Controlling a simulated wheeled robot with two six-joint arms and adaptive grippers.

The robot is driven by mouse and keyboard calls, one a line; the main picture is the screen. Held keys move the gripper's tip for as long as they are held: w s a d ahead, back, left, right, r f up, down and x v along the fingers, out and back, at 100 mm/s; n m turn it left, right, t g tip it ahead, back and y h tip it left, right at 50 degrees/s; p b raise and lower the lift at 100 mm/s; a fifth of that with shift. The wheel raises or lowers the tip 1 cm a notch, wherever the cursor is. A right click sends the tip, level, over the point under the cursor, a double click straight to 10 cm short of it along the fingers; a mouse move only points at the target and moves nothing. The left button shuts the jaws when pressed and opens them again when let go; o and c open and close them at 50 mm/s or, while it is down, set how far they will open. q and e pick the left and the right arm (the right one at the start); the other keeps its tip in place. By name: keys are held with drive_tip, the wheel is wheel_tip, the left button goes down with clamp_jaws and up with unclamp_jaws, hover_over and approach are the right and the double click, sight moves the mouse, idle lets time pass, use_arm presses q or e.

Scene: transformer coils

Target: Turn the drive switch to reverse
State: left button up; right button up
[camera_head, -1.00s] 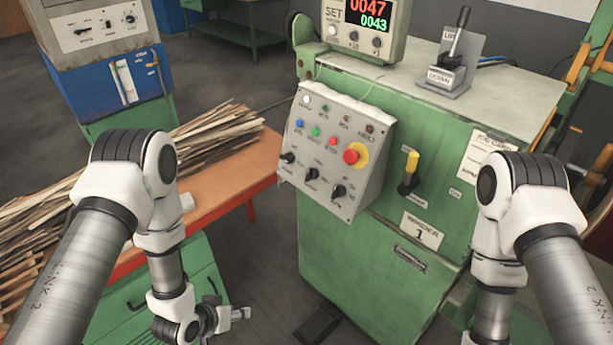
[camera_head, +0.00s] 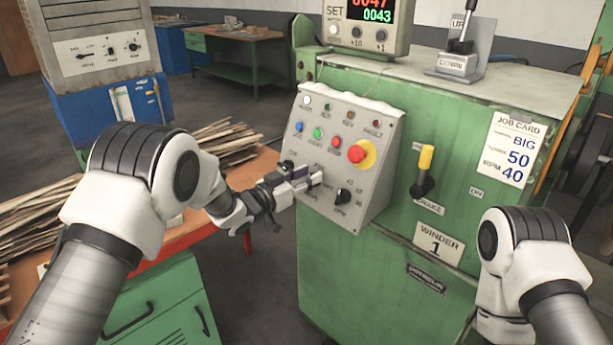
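The grey sloped control panel (camera_head: 352,130) sits on the front of the green winder. Its lower row holds black rotary switches. The right one (camera_head: 343,196) shows clearly, and the left one (camera_head: 287,165) is partly covered by my gripper. The middle one is hidden behind my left gripper (camera_head: 312,180). The small labels are too blurred to tell which is the drive switch. My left gripper reaches in from the left with its fingertips at or just in front of the middle switch. I cannot tell whether they touch it or how far they are open. My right gripper is out of view.
A red emergency button (camera_head: 357,153) on yellow sits just above the right switch. A yellow-handled lever (camera_head: 426,160) is farther right. An orange bench (camera_head: 258,166) with wooden strips (camera_head: 222,140) lies under my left arm. The display box (camera_head: 366,22) stands above.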

use_arm(q)
clamp_jaws()
